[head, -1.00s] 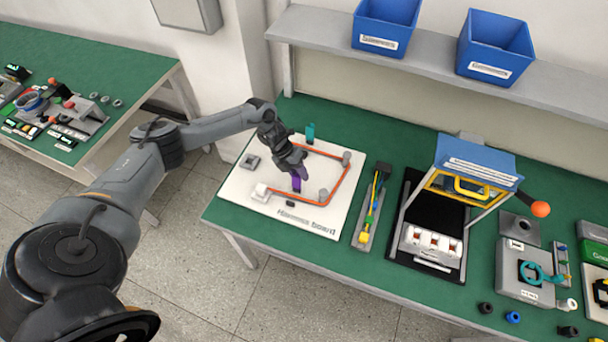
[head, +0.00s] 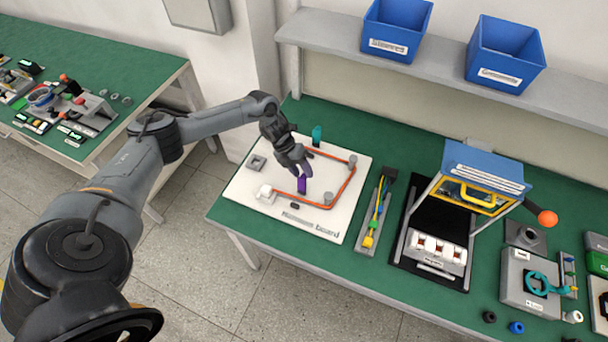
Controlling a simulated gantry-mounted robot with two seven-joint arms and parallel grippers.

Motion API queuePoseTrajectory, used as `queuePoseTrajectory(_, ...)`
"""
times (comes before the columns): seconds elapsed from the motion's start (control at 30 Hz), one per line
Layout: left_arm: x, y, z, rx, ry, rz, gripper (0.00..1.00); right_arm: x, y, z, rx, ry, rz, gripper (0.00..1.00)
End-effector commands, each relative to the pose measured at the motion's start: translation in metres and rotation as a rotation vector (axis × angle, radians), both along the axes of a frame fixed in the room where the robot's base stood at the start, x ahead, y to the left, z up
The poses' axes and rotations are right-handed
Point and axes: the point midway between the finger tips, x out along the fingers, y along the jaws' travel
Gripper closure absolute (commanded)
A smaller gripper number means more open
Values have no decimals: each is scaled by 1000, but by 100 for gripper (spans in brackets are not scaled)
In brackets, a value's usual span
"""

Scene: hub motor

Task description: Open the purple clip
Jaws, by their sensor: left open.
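The purple clip (head: 302,185) stands on the white harness board (head: 250,208), beside the orange cable (head: 340,193) that bends around the board's pegs. My left gripper (head: 300,172) is open just above and behind the clip, with its fingers pointing down. Its fingers partly overlap the clip's top, and I cannot tell whether they touch it. A teal clip (head: 317,135) stands at the board's back edge. Whether the purple clip is open or closed is too small to tell. My right gripper is not in view.
A narrow tray with coloured wires (head: 374,219) lies right of the board. Farther right stands a fixture with a blue top (head: 484,166) and an orange-knobbed lever (head: 547,218). Blue bins (head: 397,27) sit on the shelf above. A strip of green table (head: 410,140) behind is clear.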

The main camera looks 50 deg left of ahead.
Motion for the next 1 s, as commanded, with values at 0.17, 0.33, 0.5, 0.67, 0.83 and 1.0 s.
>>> queuePoseTrajectory(0.17, -6, 14, 29, 1, -2, 0, 53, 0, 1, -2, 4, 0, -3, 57)
queuePoseTrajectory(0.33, -11, 25, 52, 2, -2, 0, 53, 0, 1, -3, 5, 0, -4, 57)
queuePoseTrajectory(0.5, -14, 30, 65, 0, 1, 0, 53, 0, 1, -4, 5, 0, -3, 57)
queuePoseTrajectory(0.67, -15, 32, 69, 0, 0, 1, 53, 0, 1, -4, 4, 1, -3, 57)
queuePoseTrajectory(0.83, -15, 32, 70, 0, 0, 1, 53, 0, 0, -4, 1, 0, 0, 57)
queuePoseTrajectory(1.0, -15, 32, 69, 0, 1, 0, 53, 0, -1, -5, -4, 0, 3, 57)
